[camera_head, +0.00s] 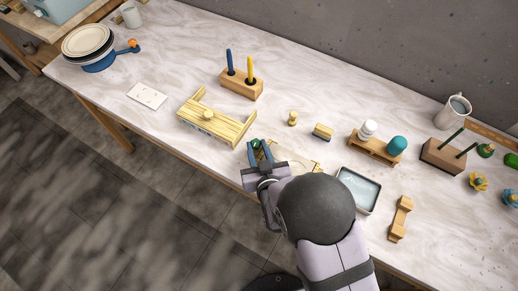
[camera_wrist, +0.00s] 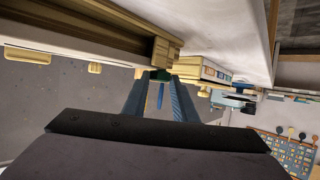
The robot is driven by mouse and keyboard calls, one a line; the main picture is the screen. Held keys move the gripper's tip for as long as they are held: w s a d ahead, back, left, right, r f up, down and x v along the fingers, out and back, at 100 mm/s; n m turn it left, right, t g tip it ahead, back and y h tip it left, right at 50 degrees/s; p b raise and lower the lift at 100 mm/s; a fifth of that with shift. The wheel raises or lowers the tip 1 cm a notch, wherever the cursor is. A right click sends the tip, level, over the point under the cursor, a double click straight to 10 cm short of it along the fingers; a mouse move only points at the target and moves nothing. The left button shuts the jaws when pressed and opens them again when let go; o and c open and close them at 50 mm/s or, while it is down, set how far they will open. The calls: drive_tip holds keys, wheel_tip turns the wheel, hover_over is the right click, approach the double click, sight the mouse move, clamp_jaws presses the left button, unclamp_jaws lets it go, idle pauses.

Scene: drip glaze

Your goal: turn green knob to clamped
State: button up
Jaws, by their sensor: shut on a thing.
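The green knob (camera_head: 256,143) shows as a small patch of green between my fingers, near the table's front edge. In the wrist view the green knob (camera_wrist: 160,75) sits at the end of a pale wooden piece, between the fingertips. My gripper (camera_head: 259,151) is shut on the knob; its blue fingers also show in the wrist view (camera_wrist: 160,88). The wooden fixture (camera_head: 291,163) beside the knob is partly covered by my arm. The knob's marking and any clamped label cannot be read.
A slatted wooden box (camera_head: 213,121) stands close to the left of my gripper. A grey tray (camera_head: 358,190) lies to the right of my arm. A wooden block with two brushes (camera_head: 240,84) stands behind. The table is clear between the box and the white plate (camera_head: 147,95).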

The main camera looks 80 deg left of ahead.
drive_tip(key=shift+s+m+t+b, duration=0.2)
drive_tip(key=shift+m+t+b, duration=0.1)
drive_tip(key=shift+m+t, duration=0.2)
drive_tip(key=shift+t, duration=0.3)
drive_tip(key=o, duration=1)
drive_tip(key=shift+o, duration=0.2)
drive_tip(key=shift+b+v, duration=1)
drive_tip(key=shift+v, duration=2.65)
drive_tip(key=shift+w+a+r, duration=0.1)
